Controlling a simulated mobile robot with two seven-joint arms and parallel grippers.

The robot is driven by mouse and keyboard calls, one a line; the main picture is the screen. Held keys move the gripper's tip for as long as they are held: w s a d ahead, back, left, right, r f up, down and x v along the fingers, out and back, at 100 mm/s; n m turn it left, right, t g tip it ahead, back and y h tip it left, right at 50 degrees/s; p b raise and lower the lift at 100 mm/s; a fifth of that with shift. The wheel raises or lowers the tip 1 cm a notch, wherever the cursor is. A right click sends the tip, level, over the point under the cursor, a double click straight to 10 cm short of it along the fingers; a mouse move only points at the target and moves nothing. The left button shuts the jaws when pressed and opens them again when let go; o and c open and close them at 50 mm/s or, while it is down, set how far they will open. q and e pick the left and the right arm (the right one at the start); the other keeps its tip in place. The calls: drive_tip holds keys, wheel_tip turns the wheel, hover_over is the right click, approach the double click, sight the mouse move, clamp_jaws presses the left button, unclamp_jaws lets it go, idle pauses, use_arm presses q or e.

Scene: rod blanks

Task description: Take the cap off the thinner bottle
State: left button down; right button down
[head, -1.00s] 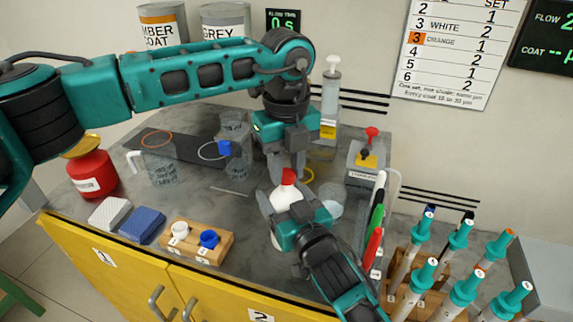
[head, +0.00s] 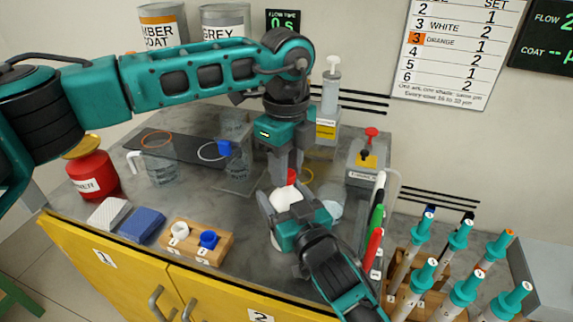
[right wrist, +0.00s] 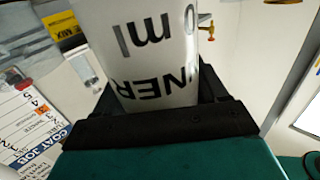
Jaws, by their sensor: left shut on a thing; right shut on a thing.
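The thinner bottle (head: 285,200) is white with a red cap (head: 291,177) and stands upright on the grey bench. In the right wrist view the bottle (right wrist: 150,50) fills the middle, its label ending in "NER" and "ml". My right gripper (head: 283,206) is shut around the bottle's body, one finger on each side. My left gripper (head: 289,172) comes down from above and is shut on the red cap; its fingers hide part of the cap. The cap sits at the bottle's top; whether it is loose cannot be seen.
A red can (head: 91,175) stands far left. A wooden block with small cups (head: 197,243) lies front left, beside white and blue pads (head: 142,225). Clear beakers (head: 160,166) stand behind. Markers (head: 376,217) and teal-topped rods (head: 463,292) crowd the right.

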use_arm(q)
drive_tip(key=shift+r, duration=0.1)
drive_tip(key=shift+r, duration=1)
drive_tip(key=shift+r, duration=2)
use_arm(e)
unclamp_jaws()
